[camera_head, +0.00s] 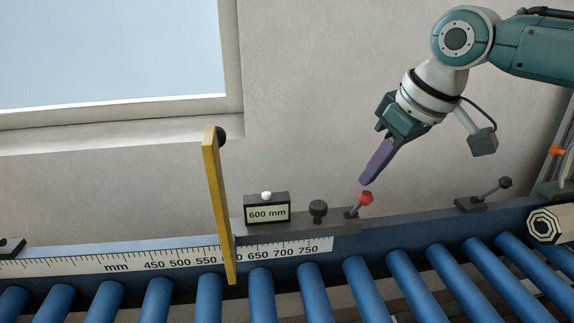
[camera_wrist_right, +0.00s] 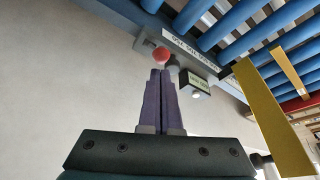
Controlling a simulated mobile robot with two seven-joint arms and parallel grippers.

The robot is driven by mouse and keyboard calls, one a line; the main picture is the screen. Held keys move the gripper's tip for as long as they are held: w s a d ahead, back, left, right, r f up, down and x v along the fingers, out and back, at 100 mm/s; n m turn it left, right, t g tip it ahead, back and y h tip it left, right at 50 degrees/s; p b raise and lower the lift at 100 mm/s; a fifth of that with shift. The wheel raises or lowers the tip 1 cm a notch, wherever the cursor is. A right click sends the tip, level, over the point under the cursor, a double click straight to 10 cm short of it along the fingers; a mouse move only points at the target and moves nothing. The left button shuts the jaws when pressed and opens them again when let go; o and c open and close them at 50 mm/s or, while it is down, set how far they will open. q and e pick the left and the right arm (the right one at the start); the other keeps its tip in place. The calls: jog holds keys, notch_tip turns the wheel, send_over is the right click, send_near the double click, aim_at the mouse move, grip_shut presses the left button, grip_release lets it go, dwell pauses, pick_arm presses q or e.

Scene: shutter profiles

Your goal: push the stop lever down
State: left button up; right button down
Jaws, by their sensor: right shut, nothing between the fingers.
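The stop lever, a short lever with a red knob (camera_head: 365,198), stands tilted up to the right on the grey carriage of the length stop. Its red knob also shows in the right wrist view (camera_wrist_right: 161,54), just beyond my fingertips. My right gripper (camera_head: 367,181) has purple fingers and is shut and empty. Its tips point down at the knob from just above; I cannot tell whether they touch it. In the right wrist view the closed fingers (camera_wrist_right: 160,74) lie side by side. My left gripper is not in view.
A yellow stop plate (camera_head: 217,210) stands across the rail. A display reading 600 mm (camera_head: 267,213) and a black knob (camera_head: 318,209) sit left of the lever. A black-knobbed lever (camera_head: 505,183) is farther right. Blue rollers (camera_head: 320,290) run along the front.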

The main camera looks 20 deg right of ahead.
jog(key=shift+f+b, duration=0.3)
jog(key=shift+f, duration=0.3)
jog(key=shift+r, duration=0.1)
jog(key=shift+r+p, duration=0.45)
jog(key=shift+p, duration=0.35)
jog(key=shift+w+f, duration=0.1)
jog(key=shift+w, duration=0.05)
jog(key=shift+w+d+b, duration=0.15)
jog(key=shift+w+b, duration=0.35)
jog(key=shift+b, duration=0.3)
jog(key=shift+w+d+b, duration=0.15)
jog(key=shift+w+b, duration=0.4)
jog(key=shift+b, duration=0.1)
jog(key=shift+w, duration=0.2)
